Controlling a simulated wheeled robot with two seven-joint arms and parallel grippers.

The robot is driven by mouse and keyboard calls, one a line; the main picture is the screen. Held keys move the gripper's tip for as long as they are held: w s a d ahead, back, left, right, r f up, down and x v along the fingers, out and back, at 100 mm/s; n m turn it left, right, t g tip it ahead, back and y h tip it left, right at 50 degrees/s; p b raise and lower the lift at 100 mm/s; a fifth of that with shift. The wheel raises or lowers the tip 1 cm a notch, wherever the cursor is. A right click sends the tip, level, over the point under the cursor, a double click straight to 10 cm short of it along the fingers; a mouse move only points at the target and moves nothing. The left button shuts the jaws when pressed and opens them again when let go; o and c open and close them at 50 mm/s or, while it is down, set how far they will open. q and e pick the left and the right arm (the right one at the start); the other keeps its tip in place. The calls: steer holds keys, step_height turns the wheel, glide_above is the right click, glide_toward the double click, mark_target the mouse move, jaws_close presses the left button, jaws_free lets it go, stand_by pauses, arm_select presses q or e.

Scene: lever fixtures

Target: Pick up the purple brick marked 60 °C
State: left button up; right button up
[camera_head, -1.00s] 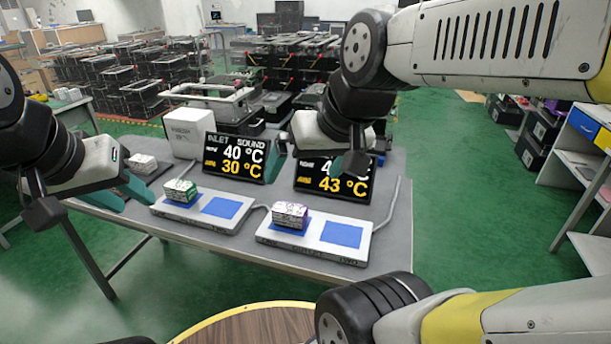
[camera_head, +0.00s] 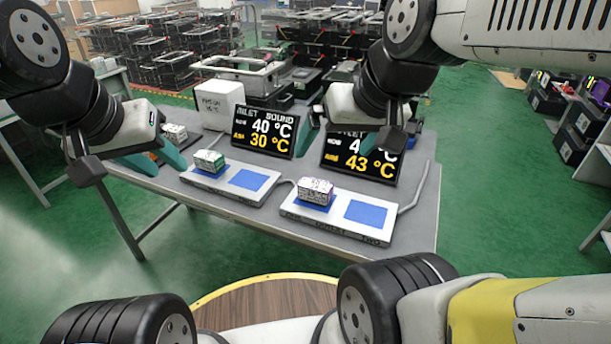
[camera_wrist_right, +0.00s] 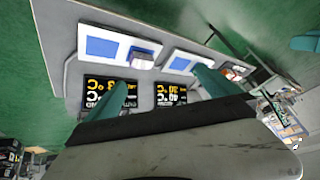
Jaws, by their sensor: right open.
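The purple brick (camera_head: 316,188) has a white, printed top and sits on the left blue pad of the right-hand white plate (camera_head: 292,208); its marking is too small to read. It also shows in the right wrist view (camera_wrist_right: 142,62). My right gripper (camera_head: 346,139) is open and empty, above and behind the brick, in front of the right display. Its two teal fingers stand apart in the right wrist view (camera_wrist_right: 163,90). My left gripper (camera_head: 154,158) has its teal fingers apart near the table's left end, well left of the purple brick.
A green brick (camera_head: 209,160) sits on the left-hand white plate (camera_head: 223,192). A grey-white brick (camera_head: 174,132) lies behind my left gripper. Two displays (camera_head: 263,131) and a white box (camera_head: 219,103) stand at the back of the grey table (camera_head: 415,225). Cables run beside the plates.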

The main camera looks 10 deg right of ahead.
steer(key=m+g+h, duration=0.2)
steer(key=m+g, duration=0.4)
steer(key=m, duration=0.1)
glide_above(315, 184)
steer(key=f, duration=2.2)
steer(key=shift+s+f, duration=0.3)
steer(key=shift+s, duration=0.05)
steer(key=f, duration=0.8)
steer(key=shift+w, duration=0.25)
steer(key=shift+r, duration=0.1)
steer(key=c, duration=1.7)
